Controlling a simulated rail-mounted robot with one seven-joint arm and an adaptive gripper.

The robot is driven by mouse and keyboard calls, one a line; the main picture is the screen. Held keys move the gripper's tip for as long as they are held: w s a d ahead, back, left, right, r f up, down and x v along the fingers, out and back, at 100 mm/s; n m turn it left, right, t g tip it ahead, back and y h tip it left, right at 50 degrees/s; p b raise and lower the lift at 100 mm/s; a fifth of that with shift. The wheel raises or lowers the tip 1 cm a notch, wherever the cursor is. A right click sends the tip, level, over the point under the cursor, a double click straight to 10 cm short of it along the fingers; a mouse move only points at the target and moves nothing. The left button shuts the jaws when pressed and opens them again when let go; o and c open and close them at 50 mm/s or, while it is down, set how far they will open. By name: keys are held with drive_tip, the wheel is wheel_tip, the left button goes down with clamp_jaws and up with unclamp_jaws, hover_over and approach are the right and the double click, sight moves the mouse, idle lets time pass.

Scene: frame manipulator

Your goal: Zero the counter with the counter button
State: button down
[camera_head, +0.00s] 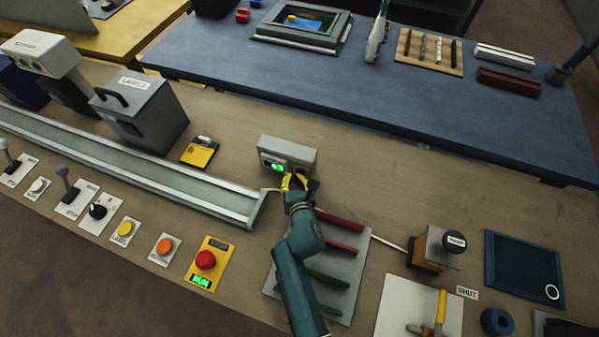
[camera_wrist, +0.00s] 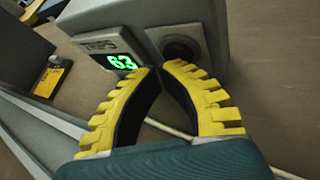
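The counter is a light grey box (camera_head: 289,150) on the brown bench, just beyond my gripper. Its green display (camera_wrist: 122,62) reads 63 under the label TRIPS in the wrist view. Right of the display, a dark round button (camera_wrist: 181,47) sits in a grey square plate. My gripper (camera_wrist: 160,67) has yellow ribbed fingers whose tips meet, with nothing between them. The tips appear just below and in front of the button; I cannot tell whether they touch it. In the head view my gripper (camera_head: 290,182) covers the button side of the counter's front.
A metal rail (camera_head: 150,172) ends left of the counter. A yellow-topped pad (camera_head: 200,152) lies behind it. A red button on a yellow RUN panel (camera_head: 206,260) is at front left. A grey plate with red and green bars (camera_head: 345,262) lies under my arm.

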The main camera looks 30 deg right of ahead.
drive_tip(key=shift+w+d, duration=0.1)
drive_tip(key=shift+d, duration=0.05)
idle(0.4)
drive_tip(key=shift+s+a+r, duration=0.1)
drive_tip(key=shift+s+a, duration=0.45)
drive_tip(key=shift+a, duration=0.1)
drive_tip(key=shift+s+a, duration=1.7)
drive_tip(key=shift+a, duration=0.2)
